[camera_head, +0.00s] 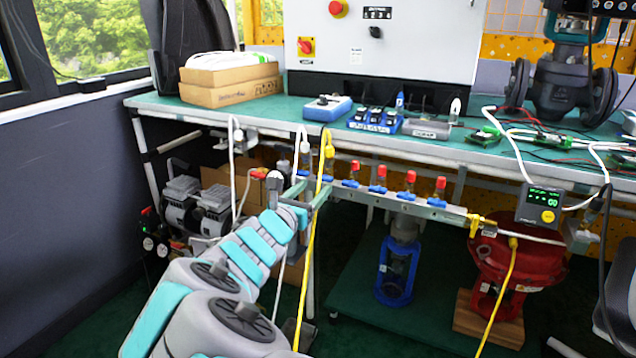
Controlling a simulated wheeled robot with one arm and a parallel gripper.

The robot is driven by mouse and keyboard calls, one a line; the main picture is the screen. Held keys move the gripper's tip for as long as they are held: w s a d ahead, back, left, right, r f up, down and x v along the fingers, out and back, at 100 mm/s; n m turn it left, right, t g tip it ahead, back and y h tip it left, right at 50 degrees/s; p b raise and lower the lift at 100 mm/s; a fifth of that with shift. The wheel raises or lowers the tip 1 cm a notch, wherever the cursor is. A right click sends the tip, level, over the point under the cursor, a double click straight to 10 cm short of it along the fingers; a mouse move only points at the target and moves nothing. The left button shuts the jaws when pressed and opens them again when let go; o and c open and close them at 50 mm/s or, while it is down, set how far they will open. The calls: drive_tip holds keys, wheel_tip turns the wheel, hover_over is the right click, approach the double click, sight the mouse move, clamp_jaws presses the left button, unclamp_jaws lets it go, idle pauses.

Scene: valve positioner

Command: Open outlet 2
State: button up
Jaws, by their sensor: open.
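A metal manifold rail (390,203) runs under the front edge of the bench. It carries a row of outlets with small blue valve handles, such as one blue handle (350,183) and another farther right (406,195). Several outlets have red caps, like this red cap (355,166). I cannot read any outlet numbers, so I cannot tell which is outlet 2. My gripper (308,189) is open at the left end of the rail, its greenish fingers close to the leftmost outlets. A yellow hose (328,152) and a white hose run past it. The fingers partly hide these outlets; contact cannot be told.
The green bench top (270,115) overhangs the rail. A yellow valve (474,224), a display box (540,205) and a red actuator (508,268) stand right. A compressor (195,205) is at left. A blue valve (396,268) stands below the rail.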

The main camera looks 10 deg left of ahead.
sight(323, 179)
drive_tip(key=shift+x, duration=2.05)
clamp_jaws()
